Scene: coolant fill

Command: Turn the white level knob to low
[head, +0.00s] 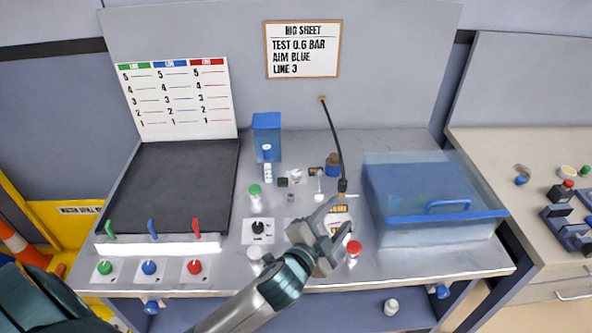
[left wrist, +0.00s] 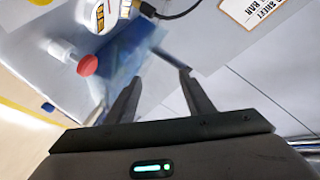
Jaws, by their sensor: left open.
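A plate with a black knob (head: 258,227) is on the bench's middle front. A small white round part (head: 254,253) sits just below that plate, near my left forearm. Another white round part (head: 296,174) stands farther back; I cannot tell which of these is the level knob, and no "low" mark is readable. My left gripper (head: 338,218) is open and empty, right of the black-knob plate and close to labelled plates and a red-capped bottle (head: 354,248). In the left wrist view its two fingers (left wrist: 160,76) are apart with nothing between them. My right gripper is out of view.
A clear blue bin (head: 425,235) stands right of the gripper. A black hose (head: 333,140) hangs behind it. A black panel (head: 185,185) with green, blue and red levers is at left, with three coloured knobs below. A blue container (head: 266,135) stands at the back.

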